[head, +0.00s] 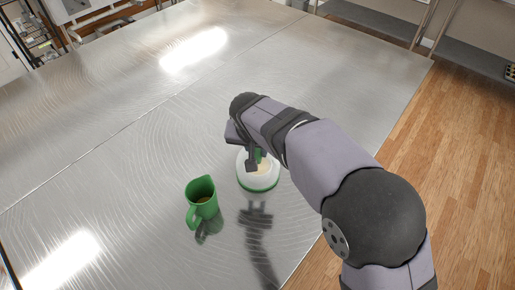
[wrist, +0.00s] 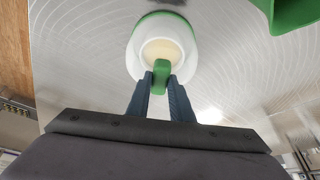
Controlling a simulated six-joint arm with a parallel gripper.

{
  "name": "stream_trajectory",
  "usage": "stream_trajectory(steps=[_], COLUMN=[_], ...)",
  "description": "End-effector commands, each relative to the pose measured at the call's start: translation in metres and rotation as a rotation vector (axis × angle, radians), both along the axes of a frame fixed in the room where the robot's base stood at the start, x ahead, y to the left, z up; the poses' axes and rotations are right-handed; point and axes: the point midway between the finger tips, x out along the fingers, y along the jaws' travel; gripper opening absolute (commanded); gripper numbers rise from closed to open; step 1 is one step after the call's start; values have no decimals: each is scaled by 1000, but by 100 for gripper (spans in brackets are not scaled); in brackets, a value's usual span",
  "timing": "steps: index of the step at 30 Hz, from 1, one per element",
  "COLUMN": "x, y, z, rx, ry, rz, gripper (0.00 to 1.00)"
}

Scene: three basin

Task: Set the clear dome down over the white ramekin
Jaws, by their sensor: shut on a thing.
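My gripper (head: 254,165) is shut on the green knob of the clear dome (head: 243,180); in the wrist view the two fingers (wrist: 161,82) pinch the knob (wrist: 161,68) from both sides. The dome has a green rim at its bottom edge and looks upright. The white ramekin (wrist: 160,44), with pale cream-coloured contents, shows through the dome and inside its outline. I cannot tell whether the rim touches the table or hangs just above it. Part of the dome is hidden by my fingers in the head view.
The shiny metal table (head: 120,150) is otherwise clear. Its right edge borders the wooden floor (head: 440,160).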

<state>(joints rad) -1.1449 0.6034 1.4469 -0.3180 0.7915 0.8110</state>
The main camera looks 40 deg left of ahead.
Motion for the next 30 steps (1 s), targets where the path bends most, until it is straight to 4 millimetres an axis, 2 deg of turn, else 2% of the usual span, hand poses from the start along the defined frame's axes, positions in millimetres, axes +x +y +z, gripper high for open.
stream_trajectory(steps=[6, 7, 9, 20, 30], x=[0, 0, 0, -1, -8], y=[0, 0, 0, 0, -4], z=[-5, -4, -4, -3, 19], rx=[1, 1, 1, -1, 0], ry=[-1, -1, -1, 1, 0], rz=[0, 0, 0, 0, 0], gripper=[0, 25, 41, 42, 42])
